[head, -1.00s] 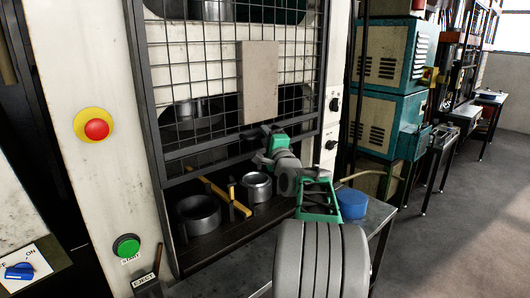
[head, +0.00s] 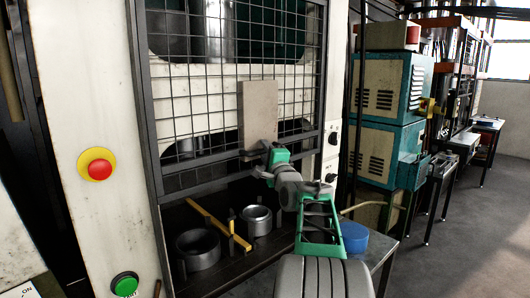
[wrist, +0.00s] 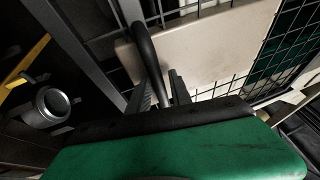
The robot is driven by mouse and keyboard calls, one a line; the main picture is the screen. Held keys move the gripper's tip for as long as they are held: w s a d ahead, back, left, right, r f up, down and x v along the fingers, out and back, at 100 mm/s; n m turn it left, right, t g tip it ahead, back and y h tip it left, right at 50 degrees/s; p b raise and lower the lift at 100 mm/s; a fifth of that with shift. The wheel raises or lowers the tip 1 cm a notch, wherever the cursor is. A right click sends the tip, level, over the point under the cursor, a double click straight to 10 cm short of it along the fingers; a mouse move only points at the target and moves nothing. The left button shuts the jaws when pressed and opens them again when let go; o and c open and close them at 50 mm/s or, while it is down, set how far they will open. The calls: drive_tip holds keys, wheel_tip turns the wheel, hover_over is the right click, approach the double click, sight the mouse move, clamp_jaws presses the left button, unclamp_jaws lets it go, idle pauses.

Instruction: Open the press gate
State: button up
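The press gate (head: 184,152) is a dark-framed wire mesh across the front of the pale press. It hangs above the lower opening, where pots are visible below its bottom bar. A beige plate (head: 258,105) sits against the mesh. My gripper (head: 262,158) is at the plate's lower end, near the gate's bottom. In the wrist view, a black curved bar (wrist: 146,52), seemingly the gate's handle, runs down between my gripper's two fingers (wrist: 164,90). A gap shows between the bar and the right finger. Where the bar ends is hidden by the gripper body.
Two metal pots (head: 198,250) and a yellow bar (head: 215,222) lie on the press bed. A blue round tub (head: 354,237) stands at right. A red button (head: 97,164) and green button (head: 125,284) are on the left column. Floor at right is clear.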

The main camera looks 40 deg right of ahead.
drive_tip(key=shift+o, duration=0.9)
drive_tip(key=shift+s+f, duration=0.15)
drive_tip(key=shift+s, duration=0.1)
drive_tip(key=b+v, duration=0.3)
drive_tip(key=v, duration=0.4)
drive_tip(key=shift+a, duration=0.15)
drive_tip(key=shift+s, duration=0.15)
